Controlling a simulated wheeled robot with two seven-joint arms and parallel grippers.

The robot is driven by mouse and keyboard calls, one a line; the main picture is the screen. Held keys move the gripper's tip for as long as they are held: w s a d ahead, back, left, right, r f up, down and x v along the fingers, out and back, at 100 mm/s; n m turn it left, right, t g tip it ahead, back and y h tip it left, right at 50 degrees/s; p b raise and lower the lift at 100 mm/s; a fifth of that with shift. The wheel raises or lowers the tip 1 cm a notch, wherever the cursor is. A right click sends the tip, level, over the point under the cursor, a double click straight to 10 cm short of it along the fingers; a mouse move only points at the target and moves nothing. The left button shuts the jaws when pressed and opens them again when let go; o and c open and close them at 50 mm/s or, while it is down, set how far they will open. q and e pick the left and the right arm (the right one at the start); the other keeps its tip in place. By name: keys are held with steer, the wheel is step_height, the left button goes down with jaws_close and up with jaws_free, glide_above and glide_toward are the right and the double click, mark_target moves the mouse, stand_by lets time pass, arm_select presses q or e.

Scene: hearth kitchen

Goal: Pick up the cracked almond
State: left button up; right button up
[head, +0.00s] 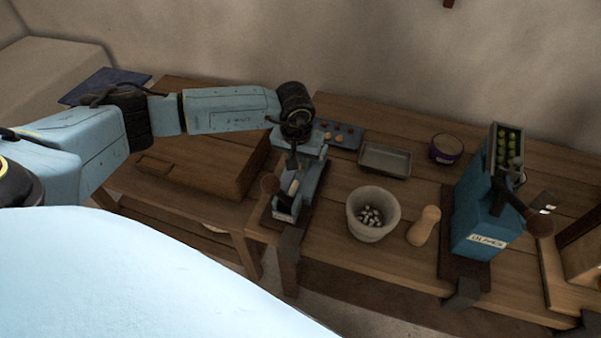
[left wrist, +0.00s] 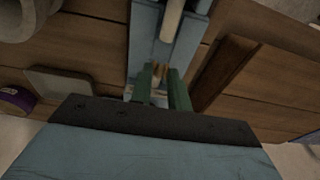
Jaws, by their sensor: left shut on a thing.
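My left gripper (head: 292,162) reaches down over a grey-blue cracker (head: 313,180) clamped at the table edge. In the left wrist view the green fingers of my left gripper (left wrist: 164,88) are close together, with a small tan piece, seemingly the cracked almond (left wrist: 160,76), between their tips. The fingers hide part of it, and its crack cannot be made out. The cracker's channel (left wrist: 145,45) lies right beyond the fingertips, with a pale rod (left wrist: 172,18) along it. In the head view the arm hides the almond. My right gripper is not in view.
A pale bowl (head: 356,228) of nuts (head: 370,215) stands right of the cracker, beside a wooden pestle (head: 424,226). Behind are a grey tray (head: 384,160) and a purple tin (head: 445,150). A tall blue olive machine (head: 478,215) stands farther right. A wooden box (head: 205,165) lies left.

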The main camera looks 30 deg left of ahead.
arm_select(q)
steer(key=shift+r+p, duration=1.65)
steer(key=shift+r, duration=1.15)
